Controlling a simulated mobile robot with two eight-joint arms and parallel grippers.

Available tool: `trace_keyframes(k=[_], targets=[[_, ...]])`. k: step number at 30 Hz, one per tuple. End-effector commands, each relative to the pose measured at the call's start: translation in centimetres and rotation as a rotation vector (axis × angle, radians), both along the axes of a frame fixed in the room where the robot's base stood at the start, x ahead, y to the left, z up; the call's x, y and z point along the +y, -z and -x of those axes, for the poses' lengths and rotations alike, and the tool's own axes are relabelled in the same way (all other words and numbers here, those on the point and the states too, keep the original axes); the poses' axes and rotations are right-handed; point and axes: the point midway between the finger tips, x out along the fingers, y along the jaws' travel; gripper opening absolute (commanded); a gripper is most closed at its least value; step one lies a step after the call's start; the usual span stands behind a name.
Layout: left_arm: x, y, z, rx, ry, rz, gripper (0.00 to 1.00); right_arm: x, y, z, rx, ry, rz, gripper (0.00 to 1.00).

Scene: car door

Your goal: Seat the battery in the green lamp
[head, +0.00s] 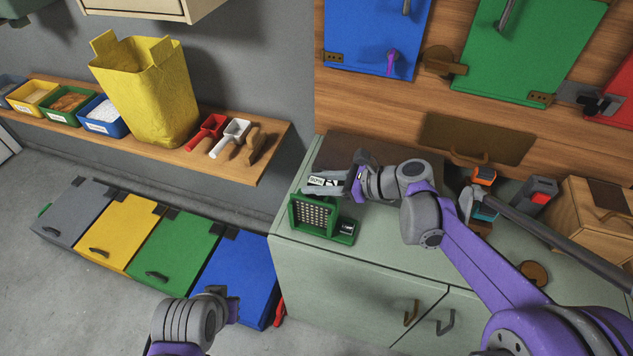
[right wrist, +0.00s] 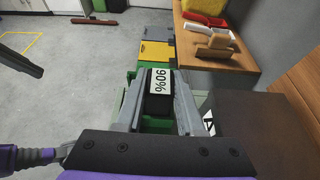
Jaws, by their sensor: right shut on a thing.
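The green lamp (head: 315,214) stands at the left front corner of the grey-green cabinet top, its perforated panel facing front and a low base part at its right. My right gripper (head: 333,186) is above and just behind the lamp panel. Green lamp parts (right wrist: 155,123) show below the battery there. I cannot tell whether the battery touches the lamp. My left gripper (head: 232,304) is low at the bottom, away from the lamp; its jaws are unclear.
Orange-and-blue tools (head: 484,208) and a wooden box (head: 590,210) stand on the right of the cabinet top (head: 370,258). A shelf (head: 262,165) with scoops and a yellow bag (head: 147,95) is at left. Coloured floor bins (head: 185,250) stand below it.

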Motion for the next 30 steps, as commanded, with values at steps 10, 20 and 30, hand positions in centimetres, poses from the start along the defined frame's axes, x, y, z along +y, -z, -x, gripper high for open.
trace_keyframes(k=[10, 20, 30], targets=[[0.0, 0.9, 0.1, 0.003, 0.0, 0.0, 0.0, 0.0, 1.2, 0.1, 0.001, -0.002, 0.004, 0.0], [0.0, 1.0, 0.1, 0.003, 0.0, 0.0, 0.0, 0.0, 1.5, 0.2, 0.001, -0.004, 0.005, 0.62], [0.0, 0.9, 0.1, 0.003, 0.0, 0.0, 0.0, 0.1, 1.4, 0.2, 0.0, -0.007, 0.005, 0.67]])
